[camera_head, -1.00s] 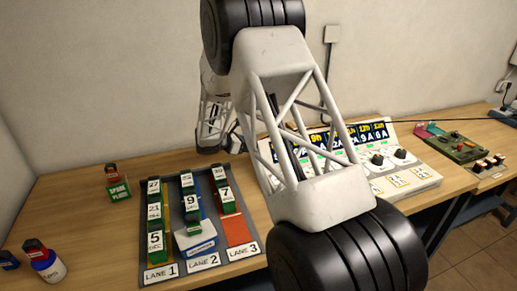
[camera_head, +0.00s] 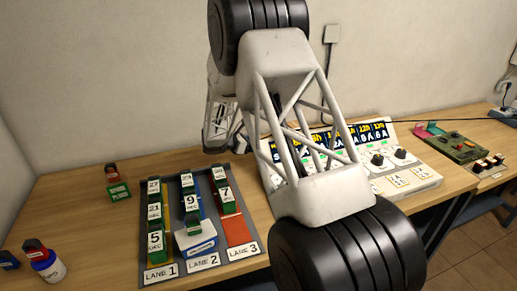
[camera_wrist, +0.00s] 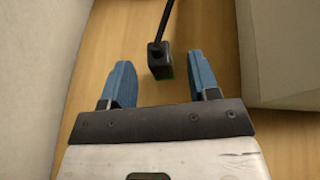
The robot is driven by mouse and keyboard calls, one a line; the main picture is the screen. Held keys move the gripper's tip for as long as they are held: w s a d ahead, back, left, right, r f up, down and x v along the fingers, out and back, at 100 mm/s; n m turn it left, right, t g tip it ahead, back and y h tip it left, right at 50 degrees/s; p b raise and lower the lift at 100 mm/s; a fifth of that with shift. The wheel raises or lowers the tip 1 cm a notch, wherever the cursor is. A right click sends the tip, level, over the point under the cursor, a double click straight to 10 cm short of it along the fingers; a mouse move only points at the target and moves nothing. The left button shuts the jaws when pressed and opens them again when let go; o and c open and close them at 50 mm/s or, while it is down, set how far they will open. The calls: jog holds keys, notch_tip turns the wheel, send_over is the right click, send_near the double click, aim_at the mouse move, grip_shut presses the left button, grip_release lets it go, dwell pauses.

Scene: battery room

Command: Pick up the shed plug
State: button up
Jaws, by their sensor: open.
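My gripper (camera_wrist: 161,76) is open, with one blue finger to the left of the plug and one to the right. The plug is between the fingers' lines, close to the level of their tips, with a gap on both sides. In the head view, my arm hides the gripper and the plug.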

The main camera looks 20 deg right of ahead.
jog(key=shift+d, duration=0.1)
jog(key=shift+x, duration=2.5)
jog(key=c, duration=1)
jog(key=shift+r, duration=0.1)
notch_tip(320, 180, up, 10)
